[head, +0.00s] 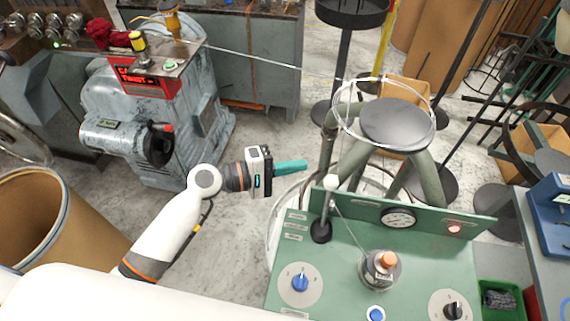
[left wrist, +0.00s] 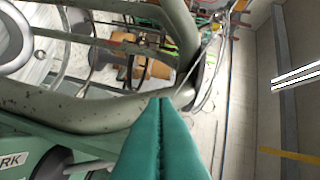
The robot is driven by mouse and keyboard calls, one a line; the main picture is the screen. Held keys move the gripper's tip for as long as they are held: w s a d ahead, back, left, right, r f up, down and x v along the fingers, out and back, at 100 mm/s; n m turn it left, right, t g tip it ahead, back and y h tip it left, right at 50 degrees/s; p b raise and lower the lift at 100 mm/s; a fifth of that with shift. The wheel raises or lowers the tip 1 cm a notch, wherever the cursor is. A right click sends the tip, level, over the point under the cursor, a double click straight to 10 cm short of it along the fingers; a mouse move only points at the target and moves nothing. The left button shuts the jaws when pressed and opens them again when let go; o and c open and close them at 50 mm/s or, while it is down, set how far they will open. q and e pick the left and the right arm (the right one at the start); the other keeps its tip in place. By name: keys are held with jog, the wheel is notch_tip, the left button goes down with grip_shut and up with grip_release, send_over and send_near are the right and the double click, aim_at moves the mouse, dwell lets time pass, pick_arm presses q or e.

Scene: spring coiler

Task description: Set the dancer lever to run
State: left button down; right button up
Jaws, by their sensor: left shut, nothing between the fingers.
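A lever with a white ball knob (head: 330,183) and a black round base (head: 321,231) stands at the left rear of the green control panel (head: 345,275). Its stem runs up from the base, leaning slightly right in the picture. Small label plates (head: 296,226) sit left of the base; their text is too small to read. I take this as the dancer lever. My left gripper (head: 303,165) is shut and empty, its teal fingers pointing right, a little left of the knob and apart from it. The shut fingers also show in the left wrist view (left wrist: 165,103). My right gripper is not in view.
The panel carries a blue knob (head: 300,283), an orange-topped knob (head: 388,260), a gauge (head: 398,217) and a red lamp (head: 454,229). Behind it stands a tubular frame with a round grey plate (head: 397,122). A wire (head: 270,63) runs from the grey machine (head: 150,115). A drum (head: 55,220) stands left.

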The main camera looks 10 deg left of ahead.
aim_at(328, 200)
pick_arm(q)
jog(key=d+p, duration=0.2)
jog(key=d, duration=0.1)
jog(key=d+p, duration=0.1)
jog(key=d, duration=0.1)
jog(key=shift+s+d+r, duration=0.15)
jog(key=shift+s+d, duration=0.05)
jog(key=shift+s, duration=0.1)
jog(key=shift+s+p, duration=0.3)
jog(key=shift+s, duration=0.05)
jog(key=shift+w, duration=0.15)
